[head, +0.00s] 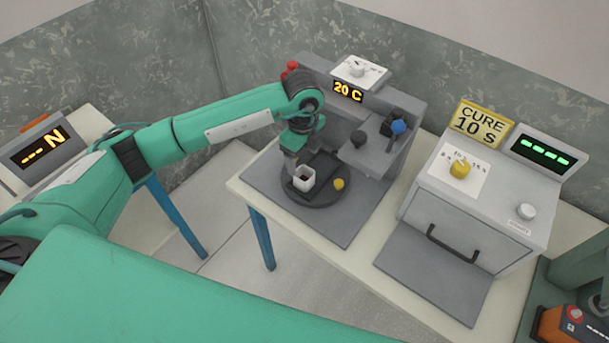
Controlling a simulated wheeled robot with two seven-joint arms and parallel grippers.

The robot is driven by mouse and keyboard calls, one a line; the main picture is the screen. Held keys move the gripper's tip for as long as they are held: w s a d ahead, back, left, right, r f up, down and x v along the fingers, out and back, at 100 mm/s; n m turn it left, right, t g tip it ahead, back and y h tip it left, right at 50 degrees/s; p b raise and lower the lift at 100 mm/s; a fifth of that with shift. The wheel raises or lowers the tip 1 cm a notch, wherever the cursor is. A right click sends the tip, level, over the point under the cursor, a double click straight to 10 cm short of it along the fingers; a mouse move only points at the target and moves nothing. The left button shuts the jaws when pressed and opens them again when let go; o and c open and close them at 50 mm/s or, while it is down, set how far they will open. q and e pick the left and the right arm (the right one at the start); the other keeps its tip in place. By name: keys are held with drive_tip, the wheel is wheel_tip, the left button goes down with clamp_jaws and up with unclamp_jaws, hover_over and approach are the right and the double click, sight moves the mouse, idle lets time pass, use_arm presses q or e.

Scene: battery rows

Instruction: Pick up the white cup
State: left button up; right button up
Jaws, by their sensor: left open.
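The white cup (304,179) is small and square-rimmed, with dark contents. It stands upright on a dark round plate (325,196) on the grey base of the station in the middle. My left arm comes in from the left, and my left gripper (292,163) points down just behind and above the cup. It is open. Its fingers are small and partly hidden here, so I cannot tell whether they touch the cup. My right gripper is not in view.
A yellow knob (339,184) sits right beside the cup. Behind is a grey housing with a "20 C" display (347,91) and a blue knob (398,127). A grey curing box (470,205) with a dark handle stands to the right. Another display (39,147) is far left.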

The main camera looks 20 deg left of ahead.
sight(304, 173)
use_arm(q)
drive_tip(key=f+p, duration=0.1)
drive_tip(key=f, duration=0.3)
drive_tip(key=shift+w+f, duration=0.15)
drive_tip(key=shift+w, duration=0.05)
drive_tip(key=f+p, duration=0.1)
drive_tip(key=f, duration=0.2)
drive_tip(key=shift+w+f+p, duration=0.2)
drive_tip(key=shift+f+p, duration=0.1)
drive_tip(key=shift+p, duration=0.1)
drive_tip(key=shift+f, duration=0.25)
drive_tip(key=c, duration=0.9)
drive_tip(key=shift+c, duration=0.8)
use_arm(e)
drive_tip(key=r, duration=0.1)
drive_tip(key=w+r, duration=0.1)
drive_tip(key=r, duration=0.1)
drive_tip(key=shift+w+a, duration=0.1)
use_arm(q)
drive_tip(key=shift+r, duration=0.1)
